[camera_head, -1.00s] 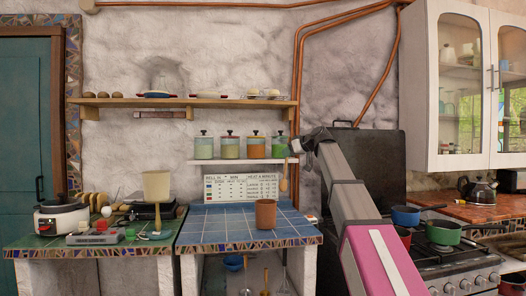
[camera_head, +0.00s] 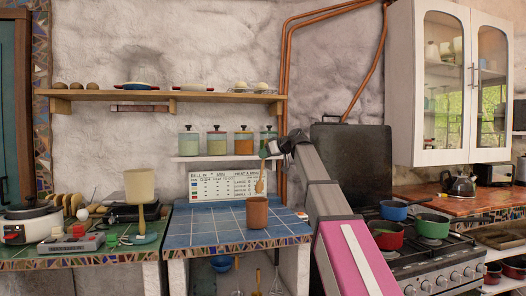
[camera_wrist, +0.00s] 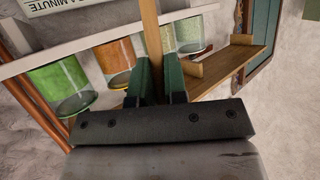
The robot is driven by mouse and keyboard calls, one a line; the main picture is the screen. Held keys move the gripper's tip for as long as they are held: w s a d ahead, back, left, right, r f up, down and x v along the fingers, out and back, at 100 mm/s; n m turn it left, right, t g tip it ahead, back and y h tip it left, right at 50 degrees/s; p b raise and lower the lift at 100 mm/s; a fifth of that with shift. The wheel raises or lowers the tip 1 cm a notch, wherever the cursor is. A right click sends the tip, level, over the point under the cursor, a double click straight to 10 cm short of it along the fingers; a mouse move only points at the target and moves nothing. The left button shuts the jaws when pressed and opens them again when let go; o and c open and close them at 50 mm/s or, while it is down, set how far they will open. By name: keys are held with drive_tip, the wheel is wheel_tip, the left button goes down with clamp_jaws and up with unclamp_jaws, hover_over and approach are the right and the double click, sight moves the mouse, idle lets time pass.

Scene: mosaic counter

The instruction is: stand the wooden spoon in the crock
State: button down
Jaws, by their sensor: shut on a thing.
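The wooden spoon (camera_head: 260,184) hangs roughly upright, bowl end down, below my gripper (camera_head: 266,152). Its shaft (camera_wrist: 151,30) runs between the green fingers of my gripper (camera_wrist: 160,85) in the wrist view; they are shut on it. The brown crock (camera_head: 257,214) stands upright on the blue tiled counter (camera_head: 208,225). In the head view the spoon's lower end shows just above the crock's rim, nearly in line with it. How far apart they are in depth I cannot tell. The crock does not show in the wrist view.
A small white shelf (camera_head: 220,158) with several lidded jars is behind my gripper. A sign (camera_head: 222,185) leans at the back of the counter. A beige lamp (camera_head: 139,187) stands left; the stove (camera_head: 440,262) with pots is right. The blue tiles left of the crock are clear.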

drive_tip(key=shift+w+a+f, duration=0.1)
drive_tip(key=shift+a+f, duration=0.1)
drive_tip(key=shift+f, duration=1.65)
drive_tip(key=shift+s+a+f, duration=0.1)
drive_tip(key=shift+a+f, duration=0.05)
drive_tip(key=shift+f, duration=1.75)
drive_tip(key=shift+w+a+f, duration=0.1)
drive_tip(key=shift+a+f, duration=0.1)
drive_tip(key=shift+f, duration=1.65)
drive_tip(key=shift+c, duration=1.4)
unclamp_jaws()
drive_tip(key=shift+r, duration=4.95)
